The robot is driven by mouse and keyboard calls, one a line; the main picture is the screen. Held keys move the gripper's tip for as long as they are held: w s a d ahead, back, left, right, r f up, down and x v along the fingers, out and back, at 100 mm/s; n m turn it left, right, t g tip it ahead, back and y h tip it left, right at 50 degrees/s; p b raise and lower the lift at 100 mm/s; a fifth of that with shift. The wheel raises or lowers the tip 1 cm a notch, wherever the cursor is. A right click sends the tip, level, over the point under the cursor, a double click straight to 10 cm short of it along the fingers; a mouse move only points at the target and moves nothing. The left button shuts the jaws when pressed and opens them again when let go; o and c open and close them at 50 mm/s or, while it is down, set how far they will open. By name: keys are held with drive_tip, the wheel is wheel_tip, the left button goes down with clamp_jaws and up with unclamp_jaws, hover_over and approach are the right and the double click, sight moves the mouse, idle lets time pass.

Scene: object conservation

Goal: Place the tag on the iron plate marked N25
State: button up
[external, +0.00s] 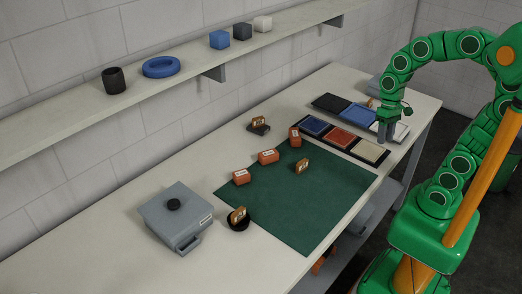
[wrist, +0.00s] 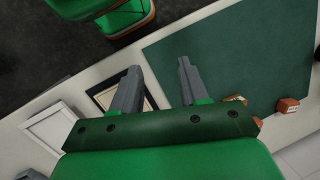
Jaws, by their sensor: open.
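Several small orange-brown blocks with pale labels stand on or beside the green mat: one by its back edge (external: 295,136), one left of that (external: 268,156) and one further left (external: 241,177). Tan-faced pieces stand on the mat (external: 303,167), on a dark base behind it (external: 258,121) and in a black round dish (external: 238,214). I cannot read any marking, so I cannot tell which is N25 or which is the tag. My gripper (external: 387,141) is open and empty by the trays at the right; its spread fingers also show in the wrist view (wrist: 159,66).
A tray with blue, red and cream sections (external: 341,136) lies beyond the mat (external: 297,205); another tray (external: 327,103) lies behind it. A grey lidded box (external: 170,212) stands at left. A wall shelf (external: 200,74) runs above. The mat's front is clear.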

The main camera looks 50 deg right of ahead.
drive_tip(key=s+d+f+n+h, duration=0.1)
drive_tip(key=s+d+n+h, duration=0.1)
drive_tip(key=s+d, duration=0.3)
drive_tip(key=s, duration=0.4)
drive_tip(key=shift+d+n+h, duration=0.3)
drive_tip(key=shift+n, duration=0.1)
drive_tip(key=shift+f, duration=0.1)
idle(0.5)
